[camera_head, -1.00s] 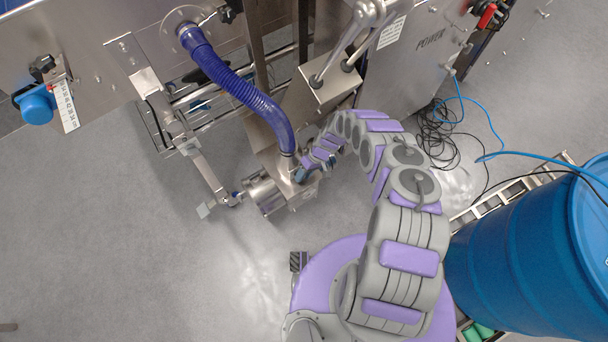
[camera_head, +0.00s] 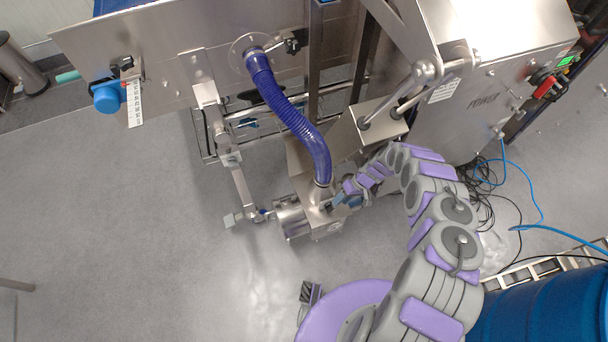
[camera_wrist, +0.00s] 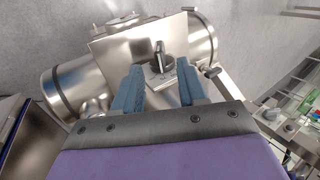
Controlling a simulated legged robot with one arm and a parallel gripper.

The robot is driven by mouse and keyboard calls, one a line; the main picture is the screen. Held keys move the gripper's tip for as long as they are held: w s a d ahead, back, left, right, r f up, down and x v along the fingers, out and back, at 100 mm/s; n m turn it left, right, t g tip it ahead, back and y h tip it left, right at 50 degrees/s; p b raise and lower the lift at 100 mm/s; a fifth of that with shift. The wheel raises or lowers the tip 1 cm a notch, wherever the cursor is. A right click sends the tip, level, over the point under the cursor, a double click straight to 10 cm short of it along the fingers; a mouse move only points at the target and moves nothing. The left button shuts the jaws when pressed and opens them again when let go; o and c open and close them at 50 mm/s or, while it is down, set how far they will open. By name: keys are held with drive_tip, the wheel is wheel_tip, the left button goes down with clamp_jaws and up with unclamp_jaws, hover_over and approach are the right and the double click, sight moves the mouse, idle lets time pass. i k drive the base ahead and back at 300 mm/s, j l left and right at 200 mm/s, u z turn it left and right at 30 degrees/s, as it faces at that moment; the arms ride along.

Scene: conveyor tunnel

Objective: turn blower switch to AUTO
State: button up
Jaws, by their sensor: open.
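The blower (camera_head: 293,217) is a steel cylinder with a box on it, low on the machine at the end of the blue hose. In the wrist view its switch (camera_wrist: 159,58) is a dark knob on a plate on the steel box (camera_wrist: 125,45). Lettering beside the knob is too small to read. My gripper (camera_wrist: 158,82) is open, with its two blue fingers on either side of the near side of the knob plate. The knob shows just past the fingertips, between them; I cannot tell whether they touch. In the head view my gripper (camera_head: 333,203) is beside the blower box.
A ribbed blue hose (camera_head: 292,115) rises from the blower to the machine panel. A steel bracket arm (camera_head: 241,185) stands left of it. Cables (camera_head: 485,190) and a blue barrel (camera_head: 545,310) lie to the right.

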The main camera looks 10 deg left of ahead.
sight(232, 162)
drive_tip(key=k+u, duration=0.2)
drive_tip(key=u, duration=0.3)
drive_tip(key=i+l+u, duration=0.1)
drive_tip(key=u, duration=0.9)
drive_tip(key=i+l, duration=0.05)
drive_tip(key=i, duration=0.05)
